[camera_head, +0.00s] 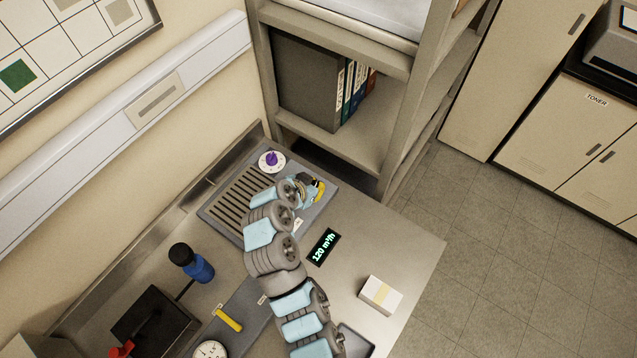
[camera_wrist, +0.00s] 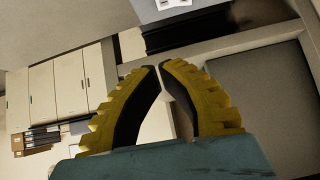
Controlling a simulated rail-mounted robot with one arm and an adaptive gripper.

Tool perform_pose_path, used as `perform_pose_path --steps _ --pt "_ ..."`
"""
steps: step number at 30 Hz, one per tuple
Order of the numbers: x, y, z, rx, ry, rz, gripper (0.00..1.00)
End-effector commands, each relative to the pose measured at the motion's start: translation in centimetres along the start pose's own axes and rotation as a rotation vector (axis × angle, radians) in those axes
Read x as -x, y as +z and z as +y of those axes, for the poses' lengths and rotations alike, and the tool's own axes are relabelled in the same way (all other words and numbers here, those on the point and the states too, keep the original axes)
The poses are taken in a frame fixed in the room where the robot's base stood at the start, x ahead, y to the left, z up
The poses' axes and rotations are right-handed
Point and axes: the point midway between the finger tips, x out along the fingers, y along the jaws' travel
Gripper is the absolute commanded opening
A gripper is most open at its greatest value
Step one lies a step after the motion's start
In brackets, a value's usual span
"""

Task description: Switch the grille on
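The grille (camera_head: 245,203) is a slotted panel set in a grey plate on the bench, left of my arm in the head view. A purple knob (camera_head: 271,158) on a round white dial sits at its far end. A dark display (camera_head: 323,247) to the right reads about 120 m³/h in lit digits. My gripper (camera_head: 317,188) is over the plate's right part, to the right of and nearer than the knob, apart from it. The knob is not in the wrist view.
A shelf with binders (camera_head: 344,92) stands behind the bench. A small white box (camera_head: 380,295) lies at the right.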

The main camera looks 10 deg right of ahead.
Motion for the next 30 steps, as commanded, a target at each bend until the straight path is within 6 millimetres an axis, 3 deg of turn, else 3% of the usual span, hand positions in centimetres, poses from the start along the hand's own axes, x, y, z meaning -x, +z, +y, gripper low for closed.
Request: perform_pose_path --steps 12,30 --pt "2.9 0.0 0.1 -0.001 -0.002 0.002 0.00" --pt "3.0 0.0 0.2 -0.001 -0.001 0.001 0.00"
